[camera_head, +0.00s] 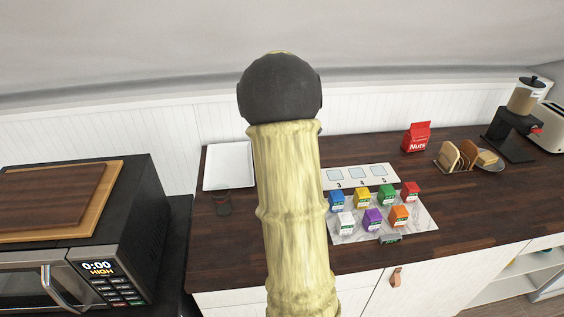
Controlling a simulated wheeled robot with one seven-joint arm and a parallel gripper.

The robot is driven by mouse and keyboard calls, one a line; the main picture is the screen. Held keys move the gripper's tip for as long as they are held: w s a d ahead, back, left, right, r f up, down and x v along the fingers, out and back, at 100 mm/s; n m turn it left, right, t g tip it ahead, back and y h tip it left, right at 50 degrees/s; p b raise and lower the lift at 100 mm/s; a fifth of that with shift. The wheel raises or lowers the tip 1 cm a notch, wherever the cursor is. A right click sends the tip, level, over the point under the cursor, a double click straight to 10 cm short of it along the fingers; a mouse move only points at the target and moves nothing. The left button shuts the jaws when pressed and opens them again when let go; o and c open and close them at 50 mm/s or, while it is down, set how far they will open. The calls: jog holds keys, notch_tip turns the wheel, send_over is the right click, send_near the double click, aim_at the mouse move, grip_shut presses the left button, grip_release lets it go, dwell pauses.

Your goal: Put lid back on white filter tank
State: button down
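I see no white filter tank and no loose lid that I can make out in this view. My gripper is not in view. My pale yellow arm with a dark rounded end rises through the middle of the picture and hides part of the counter behind it.
A dark wood counter (360,264) runs along the wall. A microwave (95,270) stands left.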

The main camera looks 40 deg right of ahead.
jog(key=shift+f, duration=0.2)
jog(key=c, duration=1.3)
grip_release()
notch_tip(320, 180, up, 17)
jog(key=b, duration=0.1)
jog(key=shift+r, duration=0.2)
